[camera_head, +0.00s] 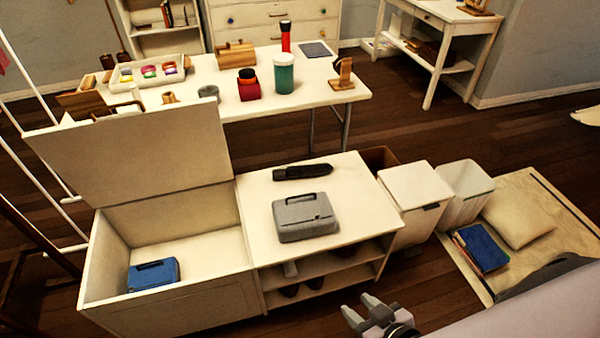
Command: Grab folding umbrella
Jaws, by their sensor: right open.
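A black, elongated object (302,172), which looks like the folded umbrella, lies flat near the back edge of the white cabinet top (350,196). A grey case with a handle (304,217) lies in front of it on the same top. My right gripper (363,311) is at the bottom of the view, in front of the cabinet's open shelves. It is open and empty, well apart from the black object. My left gripper is not in view.
An open-lidded white chest (108,262) holding a blue case (153,274) adjoins the cabinet on the left. White bins (415,187) stand to the right. A cluttered white table (213,78) stands behind. The cabinet top's right part is clear.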

